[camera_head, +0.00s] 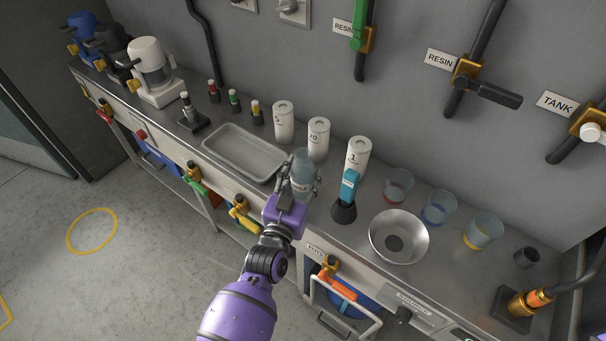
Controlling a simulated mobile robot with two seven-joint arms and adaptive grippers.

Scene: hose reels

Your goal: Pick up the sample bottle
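A clear blue-grey bottle (303,171), which looks like the sample bottle, is upright near the front of the steel counter, just right of the grey tray. My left gripper (300,184), on the purple arm, is at the bottle with dark fingers around its lower part. The gripper and wrist hide the bottle's base, so I cannot tell whether it rests on the counter. I also cannot tell whether the fingers press on it or are only around it. My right gripper is not in view.
The shallow grey tray (242,151) is left of the bottle. White canisters (318,138) stand behind it. A blue-labelled item on a black base (346,195), a steel bowl (398,238) and tinted cups (438,207) are to the right. Valve handles (242,212) project from the counter front.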

